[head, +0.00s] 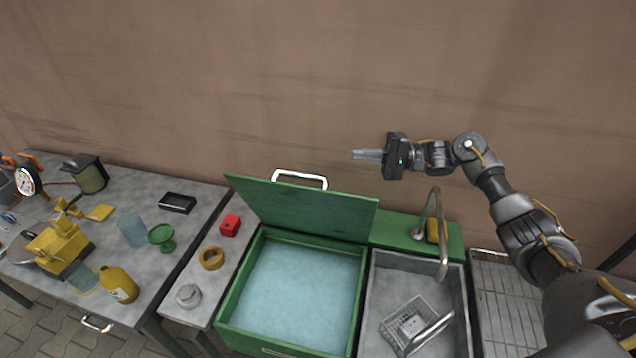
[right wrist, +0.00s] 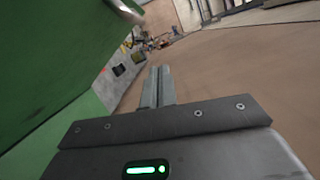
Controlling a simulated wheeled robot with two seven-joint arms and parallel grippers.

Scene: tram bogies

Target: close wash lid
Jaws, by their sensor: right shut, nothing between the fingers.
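The green wash lid (head: 305,215) stands open, tilted up at the back of the green wash tank (head: 226,300), which holds pale blue liquid. A white bar handle (head: 300,178) shows at the lid's upper edge. My right gripper (head: 356,156) is shut and empty. In the head view it appears above and to the right of the lid, with its fingers pointing left. In the right wrist view its fingers (right wrist: 157,88) are together, and the green lid (right wrist: 50,60) fills the upper left, with part of the handle (right wrist: 128,10) at the top. My left gripper is not in view.
A sink (head: 374,300) with a tall tap (head: 440,225) and a wire basket (head: 405,318) is right of the tank. A red block (head: 230,225) and a yellow ring (head: 211,258) lie on the left ledge. A cluttered table (head: 130,190) stands farther left. The wall is behind.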

